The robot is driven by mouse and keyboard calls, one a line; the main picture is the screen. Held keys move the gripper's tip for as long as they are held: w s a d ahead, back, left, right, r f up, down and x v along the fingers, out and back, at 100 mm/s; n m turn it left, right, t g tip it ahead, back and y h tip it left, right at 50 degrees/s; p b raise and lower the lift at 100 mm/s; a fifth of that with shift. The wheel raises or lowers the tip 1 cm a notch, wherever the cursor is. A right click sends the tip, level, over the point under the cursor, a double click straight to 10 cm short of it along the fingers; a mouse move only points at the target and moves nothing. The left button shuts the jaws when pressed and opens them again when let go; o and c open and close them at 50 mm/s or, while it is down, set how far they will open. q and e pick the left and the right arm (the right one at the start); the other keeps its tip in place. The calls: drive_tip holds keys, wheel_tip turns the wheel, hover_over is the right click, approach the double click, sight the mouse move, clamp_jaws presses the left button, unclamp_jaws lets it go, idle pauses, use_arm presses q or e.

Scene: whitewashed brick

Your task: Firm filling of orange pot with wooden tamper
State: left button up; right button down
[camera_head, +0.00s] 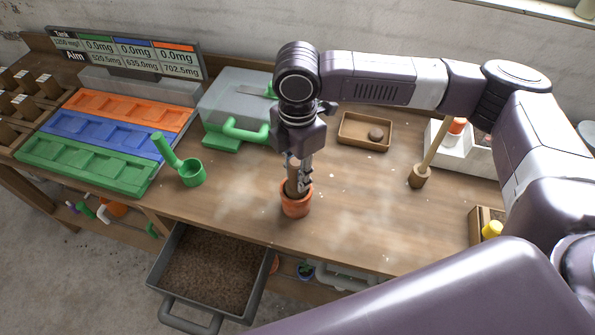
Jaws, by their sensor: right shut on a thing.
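The orange pot (295,206) stands upright on the workbench near its front edge, in the middle of the view. My right gripper (299,183) reaches down from above, directly over the pot's mouth. It is shut on a brown wooden piece, seemingly the wooden tamper (291,184), whose lower end is at or inside the pot's rim. The gripper hides most of the tamper, and the filling inside the pot is hidden. My left gripper is not in view.
A long-handled wooden tool (419,175) stands right of the pot. A green scoop (191,173) is on the left, near coloured trays (84,167). An open soil drawer (172,314) juts out in front.

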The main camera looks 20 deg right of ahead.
drive_tip(key=shift+f, duration=0.5)
idle(0.5)
wheel_tip(320, 180, up, 8)
drive_tip(key=p, duration=0.9)
drive_tip(key=shift+r+p, duration=0.25)
drive_tip(key=shift+p, duration=0.05)
drive_tip(key=shift+r, duration=1.3)
drive_tip(key=shift+f, duration=0.1)
